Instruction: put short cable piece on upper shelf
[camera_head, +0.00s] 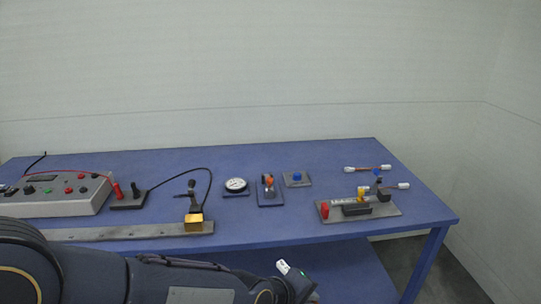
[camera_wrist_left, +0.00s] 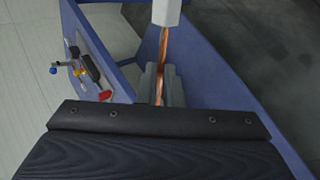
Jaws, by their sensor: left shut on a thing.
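My left gripper (camera_head: 298,283) is in front of the blue table's front edge, low at the bottom of the head view. It is shut on a cable piece, whose white end (camera_head: 283,267) sticks up from it. In the left wrist view the cable piece shows a copper-coloured strand (camera_wrist_left: 163,55) and a white end, and the grey fingers (camera_wrist_left: 160,85) hold it. Its other end is hidden. The blue table top (camera_head: 290,222) is the upper level, with a lower blue shelf (camera_head: 345,268) under it. My right gripper is not in view.
A cable piece with white ends (camera_head: 367,168) lies at the back right, near a grey fixture plate (camera_head: 385,213). A dial gauge (camera_head: 236,184), small devices, a metal bar (camera_head: 120,231) and a control box (camera_head: 60,205) stand further left. The table top's front middle is clear.

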